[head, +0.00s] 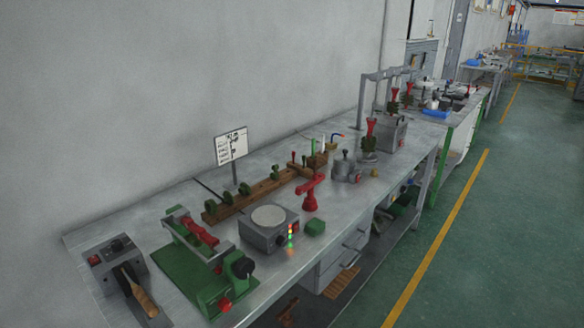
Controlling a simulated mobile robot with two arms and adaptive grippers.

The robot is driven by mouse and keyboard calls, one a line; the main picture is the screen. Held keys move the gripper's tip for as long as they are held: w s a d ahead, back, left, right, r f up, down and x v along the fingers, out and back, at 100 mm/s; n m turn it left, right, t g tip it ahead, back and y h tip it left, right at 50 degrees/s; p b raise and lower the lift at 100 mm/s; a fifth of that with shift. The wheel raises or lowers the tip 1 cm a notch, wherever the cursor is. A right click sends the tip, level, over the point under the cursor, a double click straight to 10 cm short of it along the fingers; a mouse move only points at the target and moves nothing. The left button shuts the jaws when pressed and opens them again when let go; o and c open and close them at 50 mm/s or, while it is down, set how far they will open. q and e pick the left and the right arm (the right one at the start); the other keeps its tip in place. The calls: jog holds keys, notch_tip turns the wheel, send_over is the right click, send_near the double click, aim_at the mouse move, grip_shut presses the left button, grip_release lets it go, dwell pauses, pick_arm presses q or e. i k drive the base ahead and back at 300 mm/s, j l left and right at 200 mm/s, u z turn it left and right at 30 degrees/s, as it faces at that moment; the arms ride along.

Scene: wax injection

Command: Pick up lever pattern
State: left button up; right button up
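Neither of my grippers is in view. I cannot tell for certain which piece is the lever pattern. Several small green pieces (275,172) stand along a wooden rack (262,190) on the grey workbench (185,193). A red part (205,236) lies in the green fixture (192,275) at the front left. A red T-shaped piece (311,193) stands upright near the middle of the bench.
A grey box with a round plate (268,228) and a grey unit with a wooden-handled tool (103,258) stand on the bench. A sign (231,147) stands behind the rack. A metal frame (362,100) rises farther back. Green floor (480,220) to the right is clear.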

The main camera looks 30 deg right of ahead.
aim_at(274, 176)
jog(key=z, duration=0.95)
jog(key=l, duration=0.2)
